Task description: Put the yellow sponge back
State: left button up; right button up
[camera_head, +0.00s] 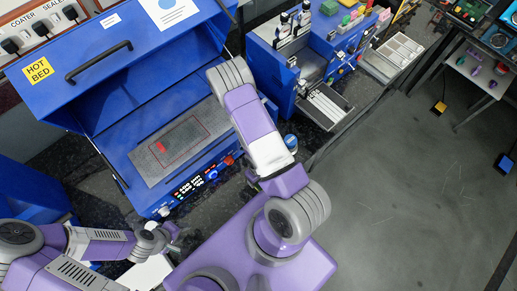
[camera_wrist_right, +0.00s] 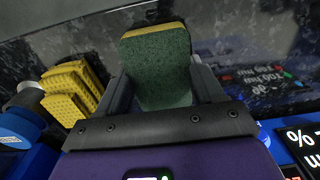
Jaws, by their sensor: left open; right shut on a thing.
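The sponge (camera_wrist_right: 158,68) shows in the right wrist view, with a dark green face and a yellow strip along its top edge. My right gripper (camera_wrist_right: 160,85) is shut on it, one finger on each side, and it stands up between the fingers. In the head view my right arm reaches up beside the blue hot-bed machine; its gripper and the sponge are hidden there. My left gripper (camera_head: 170,236) is at the lower left of the head view, open and apart from the sponge.
Several yellow textured blocks (camera_wrist_right: 72,90) sit left of the sponge in the right wrist view, near a blue-capped item (camera_wrist_right: 20,125). The hot-bed machine (camera_head: 110,110) has its lid raised. Another blue machine (camera_head: 330,40) with an open drawer (camera_head: 325,105) stands right.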

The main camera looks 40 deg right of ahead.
pick_arm(q)
jog(key=shift+f, duration=0.1)
pick_arm(e)
jog(key=shift+f, duration=0.1)
jog(key=o, duration=0.9)
jog(key=shift+o, duration=0.2)
pick_arm(q)
jog(key=shift+r, duration=0.2)
pick_arm(e)
jog(key=shift+r, duration=0.2)
pick_arm(q)
jog(key=shift+r+p, duration=2)
jog(key=shift+p, duration=0.1)
pick_arm(e)
notch_tip(320, 180, up, 12)
